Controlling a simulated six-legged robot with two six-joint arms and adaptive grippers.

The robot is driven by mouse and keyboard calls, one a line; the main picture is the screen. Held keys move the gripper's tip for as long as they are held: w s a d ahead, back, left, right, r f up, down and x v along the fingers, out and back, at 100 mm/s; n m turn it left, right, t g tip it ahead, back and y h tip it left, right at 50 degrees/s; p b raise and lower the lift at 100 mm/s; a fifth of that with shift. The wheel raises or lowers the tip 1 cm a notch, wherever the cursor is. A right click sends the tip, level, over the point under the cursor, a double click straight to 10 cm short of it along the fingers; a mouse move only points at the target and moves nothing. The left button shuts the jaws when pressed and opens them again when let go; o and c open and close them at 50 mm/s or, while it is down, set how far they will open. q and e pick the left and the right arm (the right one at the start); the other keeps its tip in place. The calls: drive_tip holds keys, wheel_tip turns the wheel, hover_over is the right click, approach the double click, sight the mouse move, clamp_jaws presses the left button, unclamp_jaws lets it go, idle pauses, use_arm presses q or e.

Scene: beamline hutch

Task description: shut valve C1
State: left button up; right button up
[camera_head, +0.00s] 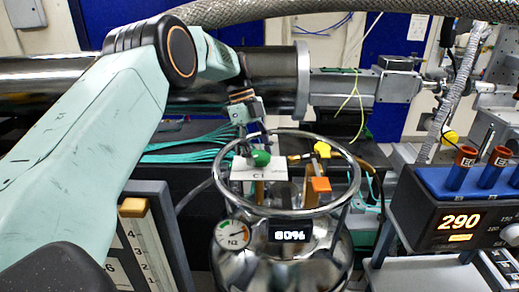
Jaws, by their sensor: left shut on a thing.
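A shiny steel dewar (283,255) with a ring rail around its top stands at the middle. A white label reading C1 (258,173) sits inside the ring at its left. The green knob of valve C1 (261,157) shows just above and behind that label. My left gripper (255,138) reaches down from above and is shut on the green knob; its fingertips are small and partly hidden here. A yellow knob (322,149) and an orange square knob (321,185) are on the same dewar top. My right gripper is out of view.
The dewar carries an N2 gauge (233,234) and a display reading 80% (290,235). A controller showing 290 (460,222) stands at right, with brown-capped tubes in a blue rack (445,181). A large steel pipe (275,80) and a braided hose (300,6) cross behind and above.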

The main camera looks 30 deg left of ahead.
use_arm(q)
drive_tip(key=shift+w+a+r, duration=0.2)
drive_tip(key=shift+r, duration=0.1)
drive_tip(key=o, duration=1.2)
drive_tip(key=shift+s+a+f, duration=0.1)
drive_tip(key=shift+s+f, duration=0.05)
drive_tip(key=shift+f, duration=0.05)
drive_tip(key=shift+c, duration=0.2)
drive_tip(key=shift+d, duration=0.2)
drive_tip(key=shift+a+r, duration=0.1)
drive_tip(key=shift+r, duration=0.2)
drive_tip(key=v, duration=0.5)
drive_tip(key=shift+a+f, duration=0.1)
drive_tip(key=shift+a, duration=0.1)
drive_tip(key=shift+v, duration=0.95)
